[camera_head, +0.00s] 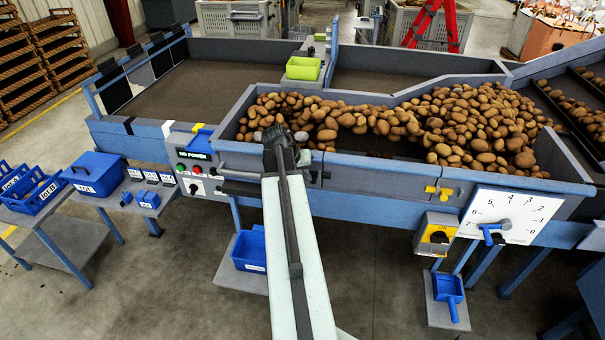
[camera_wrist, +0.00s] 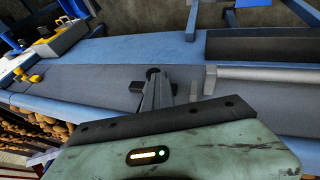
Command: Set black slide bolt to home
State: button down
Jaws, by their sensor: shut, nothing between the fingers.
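The black slide bolt appears to be on the grader's front panel. In the wrist view, a round black knob (camera_wrist: 152,72) shows at the tips of my gripper (camera_wrist: 158,84), and a small black block (camera_wrist: 136,86) sits just beside it. I cannot tell whether the fingers touch the knob. My gripper is shut, with nothing held. In the head view, my arm hides most of this spot. A small dark part (camera_head: 314,176) shows just right of the arm. The bolt's position marks are not readable.
Potatoes (camera_head: 480,120) fill the bed behind the panel. A panel with "NO POWER" (camera_head: 195,154) is at left. Yellow knobs (camera_head: 437,190), a yellow ON switch (camera_head: 438,236) and a white dial (camera_head: 508,214) are at right. A grey rail (camera_wrist: 262,73) lies beside my gripper.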

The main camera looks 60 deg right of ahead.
jog(key=w+p+v, duration=0.2)
jog(key=p+v, duration=0.8)
jog(key=v, duration=0.3)
jog(key=shift+w+f+p, duration=0.3)
jog(key=shift+f+p, duration=0.05)
jog(key=shift+a, duration=0.1)
